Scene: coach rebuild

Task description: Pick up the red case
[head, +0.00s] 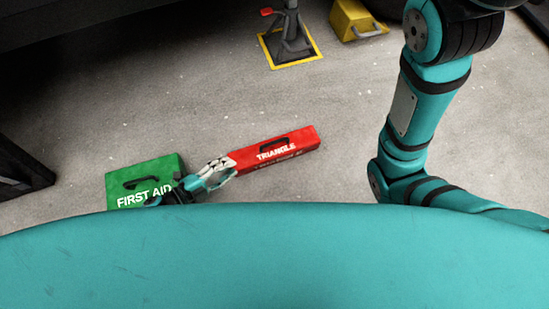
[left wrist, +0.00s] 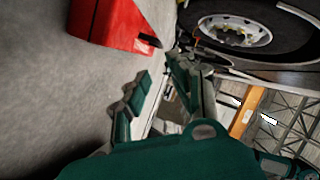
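The red case (head: 291,146), labelled TRIANGLE, lies on the grey floor with a dark handle on its top. My left gripper (head: 222,172) is at its left end in the head view, with its fingers apart; I cannot tell whether they touch it. In the left wrist view one end of the red case (left wrist: 108,22) shows at the upper left, beyond the open fingers (left wrist: 162,88), with nothing between them. My right arm shows at the right of the head view, but its gripper is out of view.
A green FIRST AID case (head: 148,171) lies just left of my left gripper. A jack stand (head: 289,38) and a yellow block (head: 352,18) stand farther back. A large wheel (left wrist: 235,32) shows in the left wrist view. Floor behind the red case is clear.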

